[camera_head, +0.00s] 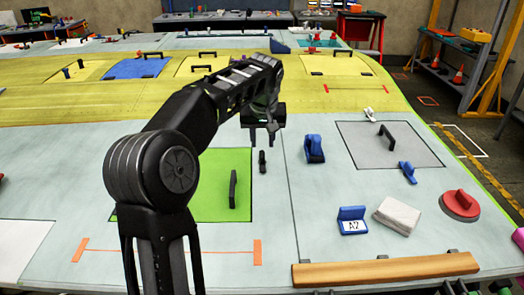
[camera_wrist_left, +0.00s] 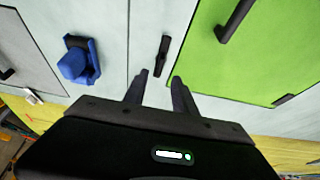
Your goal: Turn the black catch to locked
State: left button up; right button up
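The black catch (camera_head: 262,162) is a small dark bar on the grey surface, just right of the green panel (camera_head: 210,205). In the head view its long side runs roughly along the panel's edge. In the left wrist view the catch (camera_wrist_left: 162,55) lies just beyond the fingertips, beside the green panel (camera_wrist_left: 262,50). My left gripper (camera_head: 262,142) is open, its fingers pointing down, just beyond the catch in the head view. The left wrist view shows the fingers (camera_wrist_left: 160,78) apart with nothing between them. My right gripper is not in view.
A black handle (camera_head: 233,189) stands on the green panel. A blue clamp-like piece (camera_head: 315,149) is right of the catch. A grey panel (camera_head: 370,155), a blue A2 sign (camera_head: 352,220), a pale block (camera_head: 397,215) and a red round tool (camera_head: 460,204) lie farther right.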

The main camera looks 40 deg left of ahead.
aim_at(262, 153)
pick_arm(q)
jog(key=p+x, duration=0.1)
jog(key=x, duration=0.5)
jog(key=shift+f, duration=0.15)
grip_shut()
dwell(0.4)
